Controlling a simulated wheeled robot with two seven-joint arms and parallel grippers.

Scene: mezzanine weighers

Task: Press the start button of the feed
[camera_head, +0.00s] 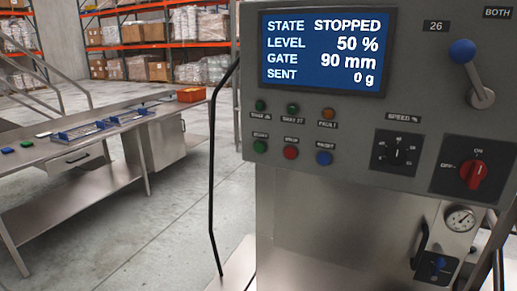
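The feed's grey control panel (405,125) fills the right of the head view. Its lower button row has a green button (260,146) at the left, a red button (291,152) in the middle and a blue button (324,157) at the right. The small label over the green button looks like START but is blurred. The blue screen (325,50) reads STATE STOPPED, LEVEL 50 %, GATE 90 mm, SENT 0 g. Neither of my grippers is in view, and nothing covers the buttons.
Small lamps (293,107) sit above the buttons. A speed dial (397,152), a red rotary switch (474,173) and a blue-knobbed lever (471,72) are to the right. A thin black rail (212,190) stands left of the panel. A steel bench (75,165) is farther left, across open floor.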

